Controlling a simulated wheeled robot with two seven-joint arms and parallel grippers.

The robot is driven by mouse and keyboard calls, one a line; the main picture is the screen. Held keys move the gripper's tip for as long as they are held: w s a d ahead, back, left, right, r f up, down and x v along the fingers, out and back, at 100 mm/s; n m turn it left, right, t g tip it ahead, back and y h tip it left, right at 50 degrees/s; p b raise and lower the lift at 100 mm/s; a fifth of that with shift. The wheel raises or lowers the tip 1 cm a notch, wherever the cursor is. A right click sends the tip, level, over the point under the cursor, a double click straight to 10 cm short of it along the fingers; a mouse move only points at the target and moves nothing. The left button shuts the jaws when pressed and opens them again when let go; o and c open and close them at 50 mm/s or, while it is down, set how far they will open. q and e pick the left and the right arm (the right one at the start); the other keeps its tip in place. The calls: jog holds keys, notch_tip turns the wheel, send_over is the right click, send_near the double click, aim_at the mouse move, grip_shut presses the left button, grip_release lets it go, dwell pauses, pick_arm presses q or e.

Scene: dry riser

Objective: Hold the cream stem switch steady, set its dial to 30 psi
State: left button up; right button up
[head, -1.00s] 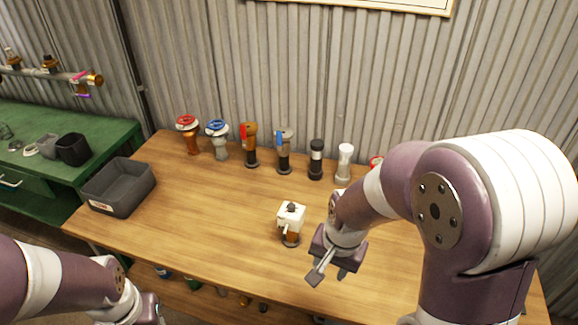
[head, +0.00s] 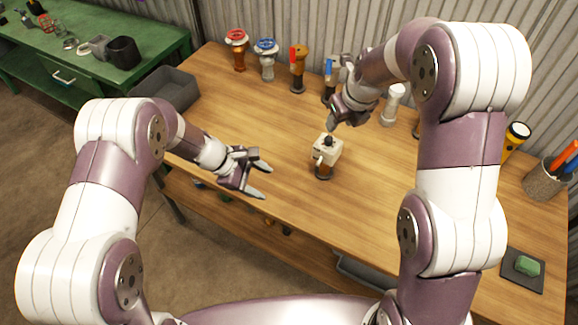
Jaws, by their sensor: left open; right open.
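The cream stem switch (head: 329,150) stands upright on a dark round foot near the middle of the wooden table. It has a cream box body with a dark dial (head: 327,141) on top; the dial's marks are too small to read. My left gripper (head: 262,177) is open and empty, left of the switch and apart from it, near the table's front edge. My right gripper (head: 333,118) is open, just above and behind the switch, pointing down. I cannot tell whether its fingertips touch the dial.
Behind stand a red-wheel valve (head: 238,53), a blue-wheel valve (head: 267,60), a red-handled valve (head: 298,70) and a white fitting (head: 393,103). A grey bin (head: 172,88) is at left. A flashlight (head: 515,138), pen cup (head: 545,180) and green block (head: 527,265) are at right.

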aim_at(323, 166)
pick_arm(q)
jog(key=w+d+f+n+t+h, duration=0.1)
jog(key=d+n, duration=0.1)
jog(key=w+d+f+n+t+h, duration=0.1)
jog(key=w+d+f+n+h, duration=0.1)
jog(key=n, duration=0.1)
jog(key=w+d+f+n+t+h, duration=0.1)
jog(key=w+d+f+n, duration=0.1)
jog(key=d+n, duration=0.1)
jog(key=shift+w+t+h, duration=0.1)
jog(key=shift+t+h, duration=0.2)
jog(key=shift+t, duration=0.1)
jog(key=shift+w+d+f+n+t+h, duration=0.1)
jog(key=shift+w+d+n+t+h, duration=0.2)
jog(key=shift+n, duration=0.3)
jog(key=x, duration=1)
jog(key=shift+a+f, duration=0.1)
jog(key=shift+x, duration=1.2)
jog(key=shift+w, duration=0.1)
grip_shut()
